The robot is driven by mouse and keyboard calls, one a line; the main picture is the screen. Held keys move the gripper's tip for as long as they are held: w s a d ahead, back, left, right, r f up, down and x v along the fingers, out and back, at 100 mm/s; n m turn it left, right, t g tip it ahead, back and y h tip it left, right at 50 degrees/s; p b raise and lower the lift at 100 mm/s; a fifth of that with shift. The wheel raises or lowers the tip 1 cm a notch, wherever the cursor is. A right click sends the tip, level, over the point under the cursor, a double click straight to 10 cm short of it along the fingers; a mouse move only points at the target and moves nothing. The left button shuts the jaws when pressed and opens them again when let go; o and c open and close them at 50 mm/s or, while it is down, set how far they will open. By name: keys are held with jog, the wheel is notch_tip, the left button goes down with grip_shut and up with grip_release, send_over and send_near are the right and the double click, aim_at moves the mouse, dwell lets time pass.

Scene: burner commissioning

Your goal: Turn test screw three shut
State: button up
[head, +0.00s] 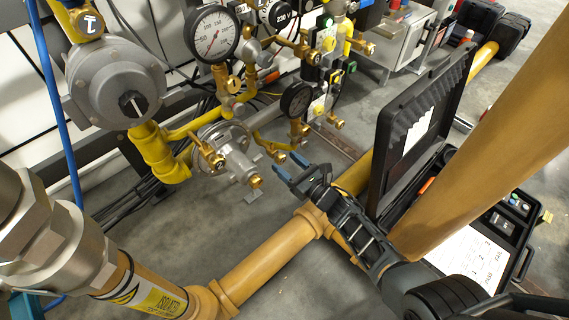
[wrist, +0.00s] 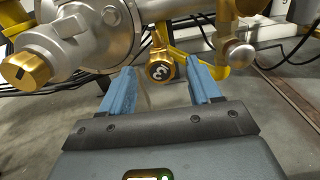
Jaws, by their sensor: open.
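Test screw three (wrist: 161,70) is a brass piece with a black end face bearing a white 3, in the middle of the wrist view. My gripper (wrist: 161,82) is open, with one blue finger on each side of the screw's outline. Gaps show between the screw and both fingers; I cannot tell whether the fingertips reach as far as the screw. In the head view my gripper (head: 289,166) is just below a small brass fitting (head: 279,156), which looks like the same screw; its number is not readable there.
A silver regulator body (wrist: 95,30) with a brass cap (wrist: 27,68) is close on the left. An orange pipe (head: 265,258) runs below my arm. An open black case (head: 412,130) stands to the right.

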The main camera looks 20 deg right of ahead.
jog(key=shift+x, duration=0.9)
jog(key=shift+c, duration=0.3)
jog(key=c, duration=1)
